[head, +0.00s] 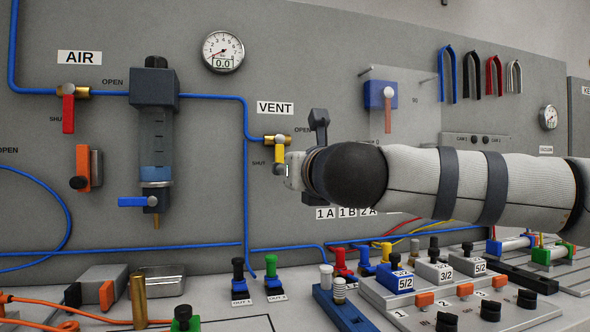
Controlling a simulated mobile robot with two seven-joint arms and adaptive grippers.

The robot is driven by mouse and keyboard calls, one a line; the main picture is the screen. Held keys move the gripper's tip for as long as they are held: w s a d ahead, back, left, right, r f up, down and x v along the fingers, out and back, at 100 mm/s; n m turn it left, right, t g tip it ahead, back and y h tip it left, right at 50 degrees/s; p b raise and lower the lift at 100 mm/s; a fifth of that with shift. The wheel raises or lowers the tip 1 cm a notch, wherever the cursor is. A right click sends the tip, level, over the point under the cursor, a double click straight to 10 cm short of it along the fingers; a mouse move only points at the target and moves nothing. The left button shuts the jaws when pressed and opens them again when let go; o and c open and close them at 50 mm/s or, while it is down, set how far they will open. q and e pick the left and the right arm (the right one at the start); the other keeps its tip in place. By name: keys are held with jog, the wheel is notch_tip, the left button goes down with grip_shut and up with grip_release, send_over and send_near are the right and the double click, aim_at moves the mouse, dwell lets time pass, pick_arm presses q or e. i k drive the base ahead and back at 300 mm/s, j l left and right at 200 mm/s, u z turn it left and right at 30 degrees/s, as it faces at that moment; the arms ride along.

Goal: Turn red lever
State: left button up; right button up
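The red lever (68,113) hangs straight down from a brass valve under the AIR label at the left of the panel, beside the partly covered SHUT marking. Nothing touches it. My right arm comes in from the right, and my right gripper (296,170) is at the panel's middle, just below and right of the yellow lever (279,150) under the VENT label. It is far to the right of the red lever. My wrist hides most of the gripper, so its fingers and any contact with the yellow lever are unclear. My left gripper is not in view.
A filter unit (155,135) with a blue lever (135,202) stands out right of the red lever. An orange-and-grey block (85,168) is mounted below it. A gauge (223,52) is above. Valves, fittings and blue tubes crowd the bench below.

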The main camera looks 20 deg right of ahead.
aim_at(69, 90)
jog(key=k, duration=1)
